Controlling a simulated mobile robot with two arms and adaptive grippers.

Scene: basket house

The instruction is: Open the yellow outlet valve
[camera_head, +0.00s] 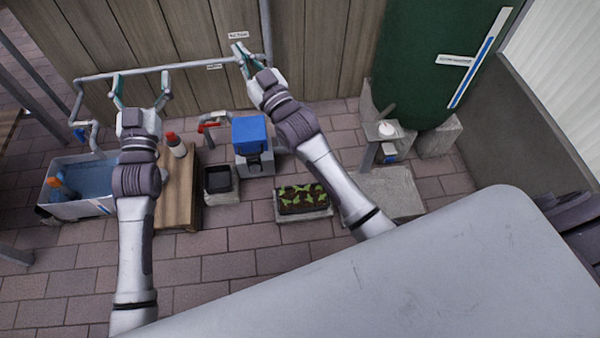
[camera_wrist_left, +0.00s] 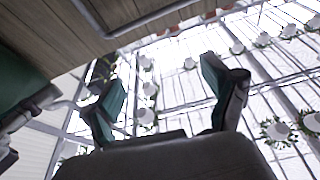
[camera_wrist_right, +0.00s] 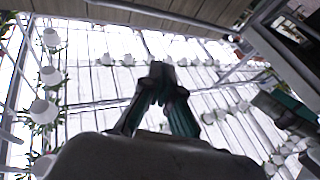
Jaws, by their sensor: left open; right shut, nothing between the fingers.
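I cannot make out a yellow valve in any view. A grey pipe (camera_head: 150,70) runs along the wooden wall, and small white labels hang near its right end. My right gripper (camera_head: 241,50) is shut and empty beside the upright pipe, covering part of that area. It also shows shut in the right wrist view (camera_wrist_right: 160,80). My left gripper (camera_head: 141,82) is open and empty, its fingers raised just in front of the horizontal pipe, left of the right gripper. It also shows open in the left wrist view (camera_wrist_left: 165,90). I cannot tell whether either gripper touches the pipe.
A water basin (camera_head: 75,210) with an orange item stands at left. A red-handled tap (camera_head: 212,125), a blue-topped box (camera_head: 250,135), a wooden crate (camera_head: 178,215) and a planter (camera_head: 302,199) stand below. A green tank (camera_head: 415,60) is at right. The front paving is clear.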

